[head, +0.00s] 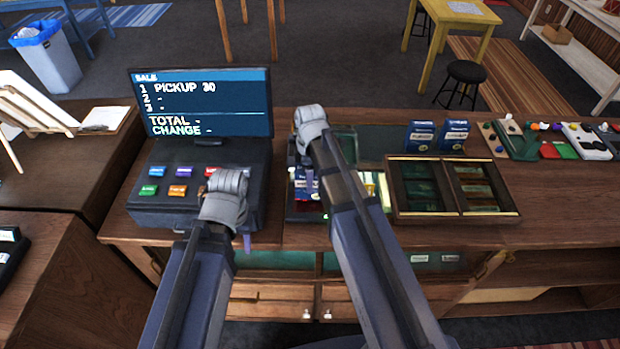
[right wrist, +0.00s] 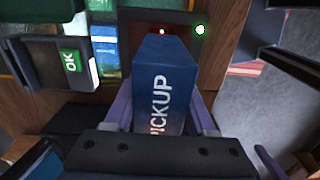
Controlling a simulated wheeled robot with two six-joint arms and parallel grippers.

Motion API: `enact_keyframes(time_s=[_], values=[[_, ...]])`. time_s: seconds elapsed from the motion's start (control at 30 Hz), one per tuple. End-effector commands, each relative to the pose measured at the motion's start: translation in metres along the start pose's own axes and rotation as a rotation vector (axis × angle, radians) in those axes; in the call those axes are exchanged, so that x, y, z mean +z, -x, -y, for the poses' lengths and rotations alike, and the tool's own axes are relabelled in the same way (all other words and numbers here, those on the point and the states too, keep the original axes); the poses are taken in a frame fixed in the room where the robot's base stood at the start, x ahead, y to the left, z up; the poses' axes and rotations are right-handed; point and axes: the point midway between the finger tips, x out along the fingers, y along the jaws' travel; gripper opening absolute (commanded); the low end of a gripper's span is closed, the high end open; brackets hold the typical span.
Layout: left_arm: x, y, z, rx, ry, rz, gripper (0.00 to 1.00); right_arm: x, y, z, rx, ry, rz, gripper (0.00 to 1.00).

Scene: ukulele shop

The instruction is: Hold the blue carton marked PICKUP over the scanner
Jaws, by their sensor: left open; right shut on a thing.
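The blue carton marked PICKUP (right wrist: 165,85) is between the fingers of my right gripper (right wrist: 160,108) in the right wrist view, and the gripper is shut on it. The carton's far end overlaps the dark scanner panel (right wrist: 183,20), which shows a red light and a bright green light. I cannot tell the gap between them. In the head view my right arm hides most of the carton and scanner. The register screen (head: 200,105) reads PICKUP 30 on line 1. My left gripper (head: 246,240) is open and empty in front of the register keys, its fingers mostly hidden.
The register's key panel (head: 165,212) has several coloured keys. A device with a green OK key (right wrist: 73,61) is left of the carton. An open wooden case (head: 397,215) and two blue boxes (head: 420,136) (head: 453,136) stand to the right on the counter.

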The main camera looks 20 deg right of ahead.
Motion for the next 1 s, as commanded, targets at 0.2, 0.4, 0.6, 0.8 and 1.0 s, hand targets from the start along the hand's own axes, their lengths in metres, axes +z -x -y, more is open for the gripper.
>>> enact_keyframes(time_s=[0.2, 0.4, 0.6, 0.8, 1.0], values=[[0.000, 0.006, 0.001, 0.000, 0.001, 0.000, 0.50, 0.000, 0.006, 0.000, 0.000, 0.000, 0.000, 0.00], [0.002, 0.028, 0.003, 0.001, 0.005, 0.000, 0.50, 0.000, 0.028, 0.000, 0.000, 0.000, 0.000, 0.00], [0.003, 0.051, 0.005, 0.002, 0.007, 0.001, 0.50, 0.000, 0.051, 0.000, 0.000, 0.000, 0.000, 0.00], [0.005, 0.073, 0.007, 0.002, 0.005, 0.002, 0.50, 0.000, 0.074, 0.000, 0.000, 0.000, 0.000, 0.00], [0.006, 0.091, 0.009, 0.001, 0.003, 0.003, 0.50, 0.000, 0.092, 0.000, 0.000, 0.000, 0.000, 0.00]])
